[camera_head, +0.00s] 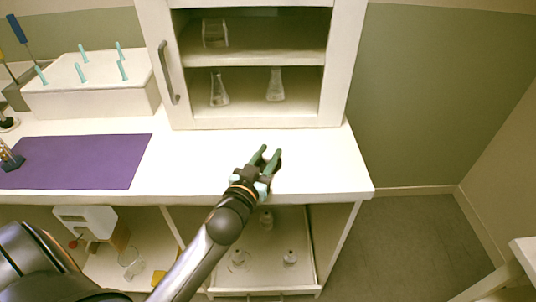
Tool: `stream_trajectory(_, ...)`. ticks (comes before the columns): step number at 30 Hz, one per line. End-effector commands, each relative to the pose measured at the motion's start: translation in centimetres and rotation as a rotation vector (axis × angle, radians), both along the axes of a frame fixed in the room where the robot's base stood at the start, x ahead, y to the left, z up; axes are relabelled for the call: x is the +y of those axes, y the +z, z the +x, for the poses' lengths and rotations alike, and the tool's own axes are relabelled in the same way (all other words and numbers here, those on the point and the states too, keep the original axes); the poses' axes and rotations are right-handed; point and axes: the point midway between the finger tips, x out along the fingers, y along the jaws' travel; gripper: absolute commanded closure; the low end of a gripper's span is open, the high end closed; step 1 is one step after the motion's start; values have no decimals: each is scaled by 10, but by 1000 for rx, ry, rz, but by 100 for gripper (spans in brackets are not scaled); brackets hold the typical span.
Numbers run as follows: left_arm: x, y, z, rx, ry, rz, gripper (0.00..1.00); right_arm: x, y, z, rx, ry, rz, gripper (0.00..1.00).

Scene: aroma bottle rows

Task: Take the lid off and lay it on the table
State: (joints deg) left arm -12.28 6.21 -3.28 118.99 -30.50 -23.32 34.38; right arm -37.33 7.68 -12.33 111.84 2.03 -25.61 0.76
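My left gripper (269,151) is above the white tabletop (315,168), near its front edge. Its two green fingers are apart, with no lid clearly visible between them. A small dark patch beside the right finger is too small to identify. I cannot tell whether those tops are lids. My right gripper is out of view.
A white cabinet (240,122) holding glass flasks stands behind the gripper. A purple mat (75,162) and a white box with teal pegs (92,95) are at the left. A white device (88,218) is below. The tabletop right of the gripper is clear.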

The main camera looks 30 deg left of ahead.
Motion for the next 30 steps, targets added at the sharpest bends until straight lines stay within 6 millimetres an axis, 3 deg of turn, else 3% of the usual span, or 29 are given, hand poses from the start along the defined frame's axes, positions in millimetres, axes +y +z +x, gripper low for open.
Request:
stream_trajectory(1, 0, 0, 0, 1, 0, 0, 63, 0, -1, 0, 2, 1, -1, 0)
stream_trajectory(8, 0, 0, 0, 1, 0, 0, 37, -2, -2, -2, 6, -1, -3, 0)
stream_trajectory(18, 0, 4, -1, 1, 0, -1, 37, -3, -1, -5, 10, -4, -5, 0)
stream_trajectory(23, -3, 2, -21, 3, -1, -2, 37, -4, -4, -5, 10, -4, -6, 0)
stream_trajectory(30, -8, 4, -65, 3, 2, -3, 37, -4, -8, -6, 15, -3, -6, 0)
